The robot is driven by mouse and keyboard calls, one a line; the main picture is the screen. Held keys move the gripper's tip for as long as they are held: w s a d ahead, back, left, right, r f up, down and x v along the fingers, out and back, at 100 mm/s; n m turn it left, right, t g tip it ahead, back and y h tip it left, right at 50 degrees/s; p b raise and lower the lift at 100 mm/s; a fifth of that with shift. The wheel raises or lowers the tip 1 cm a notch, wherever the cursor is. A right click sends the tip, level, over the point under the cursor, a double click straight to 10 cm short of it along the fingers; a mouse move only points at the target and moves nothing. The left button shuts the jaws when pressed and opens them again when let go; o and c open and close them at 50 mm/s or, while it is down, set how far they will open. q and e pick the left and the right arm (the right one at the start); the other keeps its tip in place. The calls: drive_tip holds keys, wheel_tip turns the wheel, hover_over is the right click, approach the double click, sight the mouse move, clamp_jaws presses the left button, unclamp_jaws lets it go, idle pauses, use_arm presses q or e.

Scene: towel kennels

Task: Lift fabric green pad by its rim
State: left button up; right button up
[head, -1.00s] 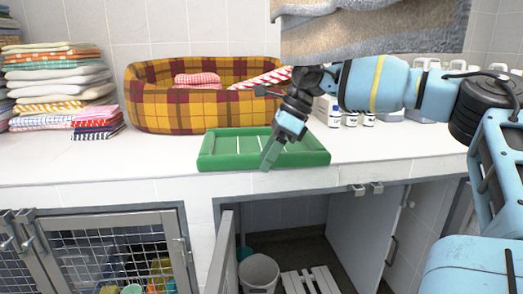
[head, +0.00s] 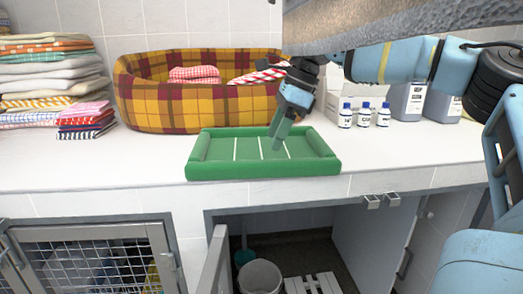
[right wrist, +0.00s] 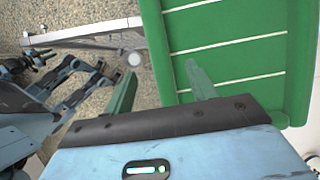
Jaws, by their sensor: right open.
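The green pad (head: 206,173) is a shallow rectangle with a thick raised rim and white lines across its bed. It lies flat on the white counter near the front edge. My right gripper (head: 277,141) is open and empty, pointing down over the right half of the pad. In the right wrist view the open fingers (right wrist: 162,85) straddle the line of the pad's rim (right wrist: 156,50). One finger shows against the floor beyond the rim, the other over the bed. I cannot tell whether they touch the pad. My left gripper is not seen in the head view.
A yellow plaid pet bed (head: 190,108) stands behind the pad, holding checked and striped cloths. Folded towels (head: 55,75) are stacked at left. Small bottles (head: 364,116) stand at right. A grey fuzzy sheet (head: 420,25) covers the top right. Counter left of the pad is clear.

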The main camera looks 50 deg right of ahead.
sight(264, 161)
drive_tip(key=shift+x, duration=3.9)
drive_tip(key=shift+s+d, duration=0.1)
drive_tip(key=c, duration=1.2)
drive_tip(key=shift+r, duration=0.1)
